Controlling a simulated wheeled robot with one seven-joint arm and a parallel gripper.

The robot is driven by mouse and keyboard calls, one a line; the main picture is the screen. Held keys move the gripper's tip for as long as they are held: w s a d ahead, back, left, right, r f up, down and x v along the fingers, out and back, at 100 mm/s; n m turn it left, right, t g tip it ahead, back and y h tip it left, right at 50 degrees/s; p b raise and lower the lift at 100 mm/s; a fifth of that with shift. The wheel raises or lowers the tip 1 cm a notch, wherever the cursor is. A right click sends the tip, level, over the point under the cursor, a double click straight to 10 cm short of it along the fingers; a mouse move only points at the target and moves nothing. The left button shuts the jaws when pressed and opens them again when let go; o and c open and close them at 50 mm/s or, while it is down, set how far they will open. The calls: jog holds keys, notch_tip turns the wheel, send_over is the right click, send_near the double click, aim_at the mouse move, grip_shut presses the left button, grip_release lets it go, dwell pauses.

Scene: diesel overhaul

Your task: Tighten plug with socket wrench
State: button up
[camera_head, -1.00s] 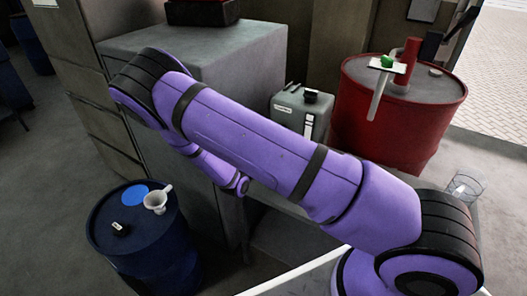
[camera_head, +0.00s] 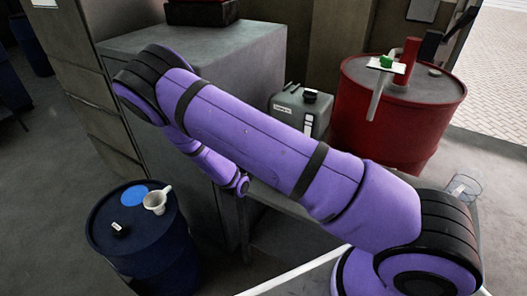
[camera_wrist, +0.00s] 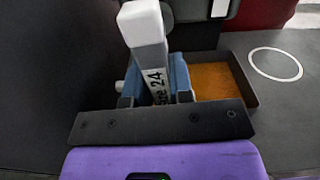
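In the wrist view, a pale tool with a white block-shaped end and a label ending in "24" (camera_wrist: 157,88), apparently the socket wrench, stands between the blue fingers of my gripper (camera_wrist: 155,92). The fingers sit against both sides of it, and it points away from my wrist. The lower part of the tool is hidden. I cannot make out the plug in either view. In the head view my purple arm hides my gripper and the work area below it.
A dark tray with an orange-brown floor (camera_wrist: 249,93) lies beside the tool, near a white ring mark (camera_wrist: 275,64) on the dark surface. A grey canister (camera_head: 301,108), a red drum (camera_head: 390,120) and a blue drum (camera_head: 145,245) stand around my arm. A grey cabinet (camera_head: 200,60) stands behind it.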

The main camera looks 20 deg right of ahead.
grip_shut()
jog(key=shift+a, duration=0.1)
jog(key=shift+v, duration=1.7)
jog(key=shift+v, duration=2.95)
